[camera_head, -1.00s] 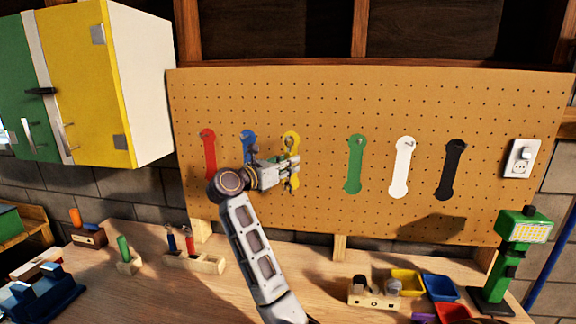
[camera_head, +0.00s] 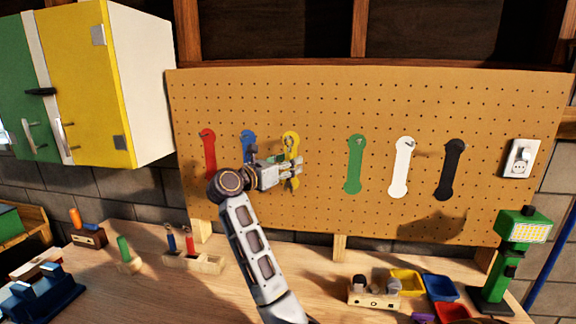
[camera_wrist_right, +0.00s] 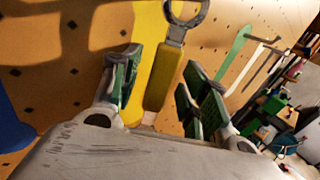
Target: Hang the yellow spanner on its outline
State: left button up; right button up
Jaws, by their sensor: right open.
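The yellow spanner has a grey ring end and a yellow handle (camera_wrist_right: 165,78). In the head view its upper part (camera_head: 289,150) is upright in front of the yellow outline (camera_head: 290,135) on the pegboard. The outline's yellow paint also shows in the wrist view (camera_wrist_right: 146,35). I cannot tell whether the ring is over the hook. My right gripper (camera_head: 293,173) is at the spanner's handle, close to the board. In the wrist view its fingers (camera_wrist_right: 163,75) are open, one on each side of the handle, with gaps visible. My left gripper is not in view.
The pegboard (camera_head: 320,210) carries red, blue, green, white and black outlines. A socket (camera_head: 520,158) is at its right. The yellow cabinet (camera_head: 85,80) juts out at upper left. Wooden holders, coloured bins (camera_head: 440,288) and a green lamp (camera_head: 510,250) stand on the bench.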

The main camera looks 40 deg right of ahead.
jog(key=s+a, duration=0.1)
jog(key=a, duration=1.1)
dwell(0.4)
dwell(0.6)
